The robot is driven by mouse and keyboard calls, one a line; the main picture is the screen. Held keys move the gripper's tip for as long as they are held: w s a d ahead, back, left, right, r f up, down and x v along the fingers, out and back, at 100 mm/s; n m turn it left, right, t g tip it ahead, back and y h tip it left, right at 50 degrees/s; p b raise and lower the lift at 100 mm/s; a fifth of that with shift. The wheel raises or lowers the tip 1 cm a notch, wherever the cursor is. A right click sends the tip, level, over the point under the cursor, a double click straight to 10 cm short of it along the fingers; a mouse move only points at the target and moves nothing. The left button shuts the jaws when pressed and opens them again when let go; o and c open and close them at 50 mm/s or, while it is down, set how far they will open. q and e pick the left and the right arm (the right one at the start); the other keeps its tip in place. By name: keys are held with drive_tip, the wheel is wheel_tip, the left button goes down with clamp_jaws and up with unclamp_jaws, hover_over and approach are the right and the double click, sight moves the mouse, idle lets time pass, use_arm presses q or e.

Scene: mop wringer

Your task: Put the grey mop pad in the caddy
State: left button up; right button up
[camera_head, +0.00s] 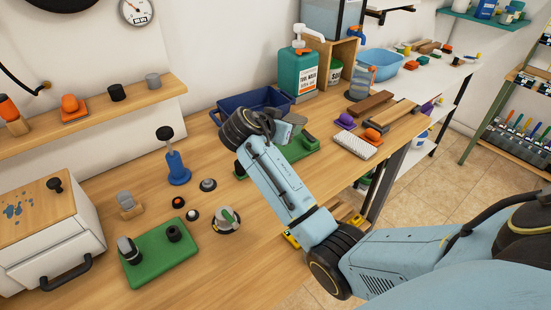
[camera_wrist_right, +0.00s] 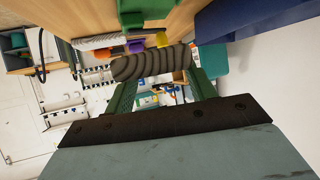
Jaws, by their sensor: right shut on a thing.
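A dark grey, ridged roll-like piece, which looks like the grey mop pad (camera_wrist_right: 152,63), lies across between the green fingers of my right gripper (camera_wrist_right: 160,77) in the right wrist view. The gripper is shut on it. A dark blue open bin, which looks like the caddy (camera_head: 228,102), stands at the back of the bench against the wall. My right wrist is in front of it and covers part of its near side. My left gripper is in neither view.
A teal soap bottle (camera_head: 298,72) stands right of the bin. A green board (camera_head: 302,148) lies beside my wrist. A blue plunger-like stand (camera_head: 177,168), small knobs and a second green board (camera_head: 160,254) occupy the bench's left part. Bare wood lies between them.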

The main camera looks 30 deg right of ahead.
drive_tip(key=shift+w+m+g+h, duration=0.3)
drive_tip(key=shift+w+m+g, duration=0.05)
drive_tip(key=shift+m+g, duration=0.35)
drive_tip(key=shift+w+a+m+g, duration=0.15)
drive_tip(key=shift+a+m+g, duration=0.1)
drive_tip(key=shift+m+g, duration=0.15)
drive_tip(key=shift+w+a+r+m+g+h, duration=0.15)
drive_tip(key=shift+a+m+g, duration=0.35)
drive_tip(key=shift+a+g, duration=0.05)
drive_tip(key=shift+w+a+r+m+g+h, duration=0.1)
drive_tip(key=shift+a+m+g+h, duration=0.05)
drive_tip(key=shift+a+m+g, duration=0.4)
wheel_tip(320, 180, down, 10)
drive_tip(key=shift+r+b, duration=0.15)
drive_tip(key=shift+b, duration=0.45)
drive_tip(key=o, duration=1)
drive_tip(key=shift+c, duration=0.2)
